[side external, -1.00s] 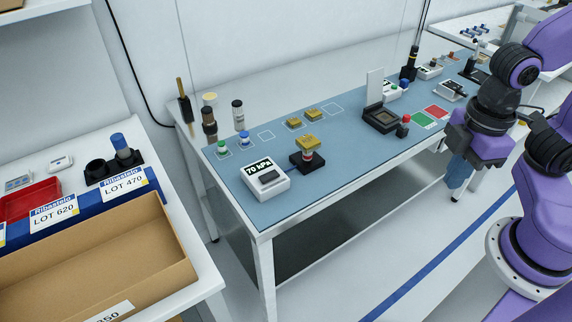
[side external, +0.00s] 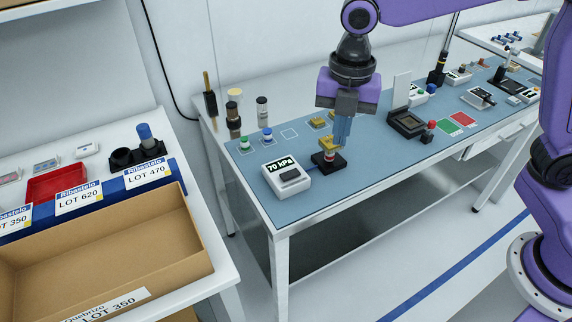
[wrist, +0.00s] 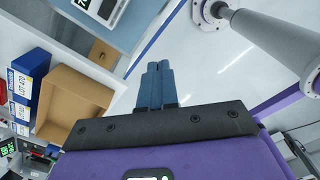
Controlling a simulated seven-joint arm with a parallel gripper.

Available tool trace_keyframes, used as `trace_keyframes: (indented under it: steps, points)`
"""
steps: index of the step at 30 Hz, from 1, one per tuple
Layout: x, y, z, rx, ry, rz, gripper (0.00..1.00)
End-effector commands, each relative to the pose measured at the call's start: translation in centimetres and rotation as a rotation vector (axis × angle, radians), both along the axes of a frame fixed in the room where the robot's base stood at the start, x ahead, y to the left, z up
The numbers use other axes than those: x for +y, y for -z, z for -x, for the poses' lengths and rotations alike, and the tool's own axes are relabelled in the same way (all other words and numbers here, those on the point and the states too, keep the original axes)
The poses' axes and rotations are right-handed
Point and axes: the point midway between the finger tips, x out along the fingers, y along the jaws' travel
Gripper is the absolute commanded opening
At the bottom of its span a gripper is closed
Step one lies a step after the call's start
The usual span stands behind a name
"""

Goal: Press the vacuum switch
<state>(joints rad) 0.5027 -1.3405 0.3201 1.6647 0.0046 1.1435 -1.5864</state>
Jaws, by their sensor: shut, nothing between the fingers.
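A white box with a "70 kPa" display (side external: 283,163) and a dark switch (side external: 291,175) on its top sits at the near left of the blue mat. Part of the box (wrist: 105,8) shows at the top of the wrist view, cut off by the edge. My gripper (side external: 342,142) is shut and empty, with its blue fingers pointing down. The blue fingers also show together in the wrist view (wrist: 157,72).
Gold pieces (side external: 318,123) lie on the mat behind the gripper. Green and blue capped vials (side external: 266,135) stand behind the box. A cardboard box (side external: 110,240) is at left.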

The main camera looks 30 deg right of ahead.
Motion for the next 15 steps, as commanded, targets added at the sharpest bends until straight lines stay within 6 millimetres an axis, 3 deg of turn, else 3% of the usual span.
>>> trace_keyframes:
  steps: [9, 15]
  points:
    - [3.2, 1.2, -6.9, -0.001, -0.412, 0.005, 0.00]
    - [4.1, 1.9, -10.0, -0.002, -0.613, 0.006, 0.00]
